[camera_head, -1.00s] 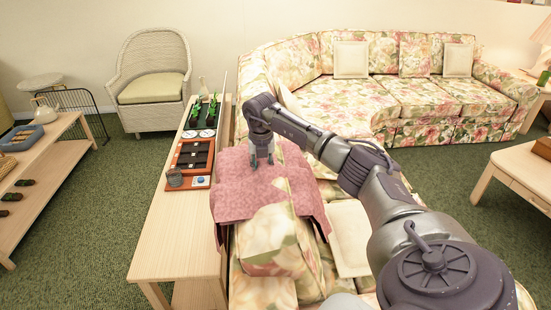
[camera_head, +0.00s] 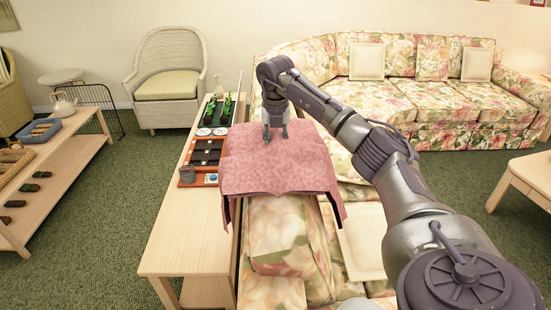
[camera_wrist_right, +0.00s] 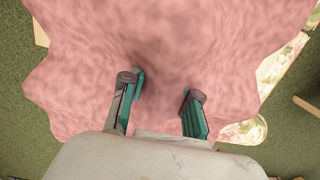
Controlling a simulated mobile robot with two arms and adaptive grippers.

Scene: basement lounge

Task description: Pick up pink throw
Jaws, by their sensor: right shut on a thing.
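The pink throw (camera_head: 285,168) lies spread at the top of the floral sofa's back, with its near edge hanging down and standing clear of the cushion below. My right gripper (camera_head: 275,137) reaches down onto the throw's far part and is shut on it. In the right wrist view the throw (camera_wrist_right: 150,50) fills most of the picture, and the fingers (camera_wrist_right: 160,90) press into a fold of it with a gap between them. The exact pinch is hidden in the cloth. My left gripper is not in view.
A long wooden console table (camera_head: 185,240) runs along the left of the sofa (camera_head: 285,240). A wicker chair (camera_head: 168,60) stands behind. Green carpet is open at left.

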